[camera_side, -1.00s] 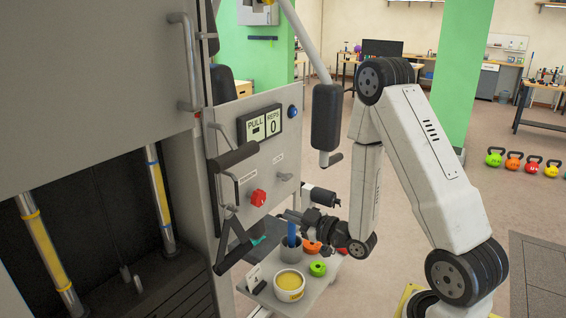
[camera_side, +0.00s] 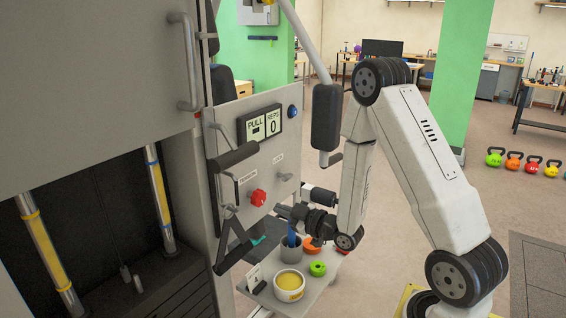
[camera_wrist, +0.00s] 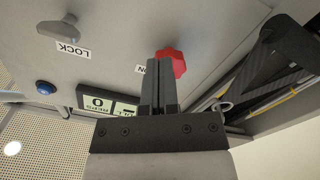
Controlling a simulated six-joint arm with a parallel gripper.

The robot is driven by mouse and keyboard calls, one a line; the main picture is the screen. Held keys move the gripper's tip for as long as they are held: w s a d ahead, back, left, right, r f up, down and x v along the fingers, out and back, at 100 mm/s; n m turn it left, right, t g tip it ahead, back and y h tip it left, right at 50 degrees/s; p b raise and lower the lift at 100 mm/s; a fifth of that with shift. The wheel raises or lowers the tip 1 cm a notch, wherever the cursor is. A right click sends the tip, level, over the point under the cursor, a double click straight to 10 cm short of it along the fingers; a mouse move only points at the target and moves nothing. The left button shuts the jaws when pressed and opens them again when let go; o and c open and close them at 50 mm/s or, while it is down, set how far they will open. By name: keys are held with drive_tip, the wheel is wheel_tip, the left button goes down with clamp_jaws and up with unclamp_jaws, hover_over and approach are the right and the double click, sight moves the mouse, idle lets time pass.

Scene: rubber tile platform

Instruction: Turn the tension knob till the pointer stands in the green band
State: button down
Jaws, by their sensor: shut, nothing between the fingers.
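The red knob (camera_side: 258,198), lobed, sits on the grey panel (camera_side: 225,120) under a small white label. In the wrist view the red knob (camera_wrist: 178,62) shows just beyond and to the right of my fingertips, partly covered by them. My gripper (camera_side: 279,209) is right of and slightly below the knob in the side view, apart from it there. In the wrist view my gripper (camera_wrist: 160,62) has its fingers together and empty; contact with the knob cannot be told. No pointer or green band can be made out.
A LOCK lever (camera_wrist: 62,28) and a PULL/REPS display (camera_side: 260,125) are on the panel. Below my gripper, a shelf (camera_side: 318,283) holds a yellow-filled tub (camera_side: 289,286), a cup with blue items (camera_side: 291,248), and green and orange rings. Black handles hang left of the knob.

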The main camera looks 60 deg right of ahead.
drive_tip(key=shift+w, duration=1.7)
drive_tip(key=shift+a+r, duration=0.25)
drive_tip(key=shift+a+f, duration=0.2)
drive_tip(key=shift+a, duration=0.35)
idle(0.8)
drive_tip(key=shift+d+f, duration=0.2)
drive_tip(key=shift+f, duration=0.2)
drive_tip(key=shift+s, duration=0.1)
drive_tip(key=shift+s, duration=2.9)
drive_tip(key=shift+d, duration=0.1)
